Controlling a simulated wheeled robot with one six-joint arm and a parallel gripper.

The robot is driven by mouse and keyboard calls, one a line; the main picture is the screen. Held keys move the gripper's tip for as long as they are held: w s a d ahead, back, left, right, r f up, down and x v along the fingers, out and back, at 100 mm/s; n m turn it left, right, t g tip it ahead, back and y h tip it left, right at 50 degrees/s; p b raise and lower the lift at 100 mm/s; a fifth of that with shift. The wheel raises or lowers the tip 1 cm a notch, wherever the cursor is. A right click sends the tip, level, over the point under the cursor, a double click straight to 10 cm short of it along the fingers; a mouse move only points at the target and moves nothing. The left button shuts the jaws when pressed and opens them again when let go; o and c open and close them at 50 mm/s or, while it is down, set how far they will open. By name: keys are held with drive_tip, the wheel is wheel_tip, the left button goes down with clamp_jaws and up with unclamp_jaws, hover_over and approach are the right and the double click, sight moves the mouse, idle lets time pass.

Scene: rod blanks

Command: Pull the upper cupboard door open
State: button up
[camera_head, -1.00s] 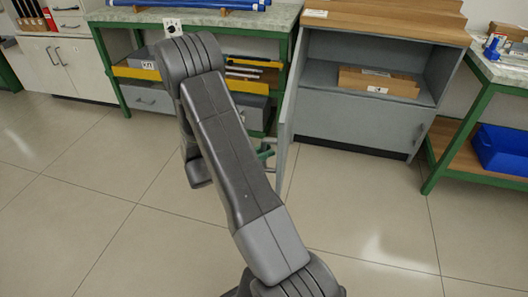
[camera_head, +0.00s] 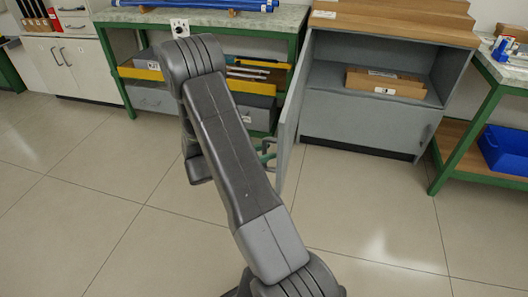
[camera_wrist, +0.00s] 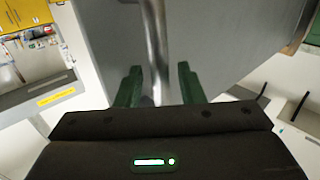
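The upper cupboard door (camera_head: 289,118) is a grey panel standing swung out from the left side of the cupboard (camera_head: 365,128), seen nearly edge-on. The shelf space behind it is exposed. The door's grey face fills much of the wrist view (camera_wrist: 225,45), with a metal bar handle (camera_wrist: 154,40) running down it. My gripper (camera_wrist: 160,88) has its two green fingers on either side of the handle. The fingers are apart, with a visible gap at the right of the bar; contact on the left is unclear. In the head view the green fingers (camera_head: 266,150) show at the door's left face, partly behind my arm.
A wooden box (camera_head: 385,82) lies on the cupboard shelf. The lower grey front (camera_head: 360,128) is shut. A green-framed workbench (camera_head: 128,75) stands left, another bench (camera_head: 480,105) with a blue bin (camera_head: 504,149) right. The tiled floor in front is clear.

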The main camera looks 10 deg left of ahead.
drive_tip(key=p+v, duration=0.2)
drive_tip(key=v, duration=1.1)
drive_tip(key=shift+s+a, duration=0.2)
drive_tip(key=shift+a, duration=0.15)
drive_tip(key=shift+d, duration=0.1)
drive_tip(key=b+x, duration=0.2)
drive_tip(key=x, duration=1.1)
drive_tip(key=shift+w+d, duration=0.25)
drive_tip(key=shift+w, duration=0.05)
drive_tip(key=shift+d, duration=0.15)
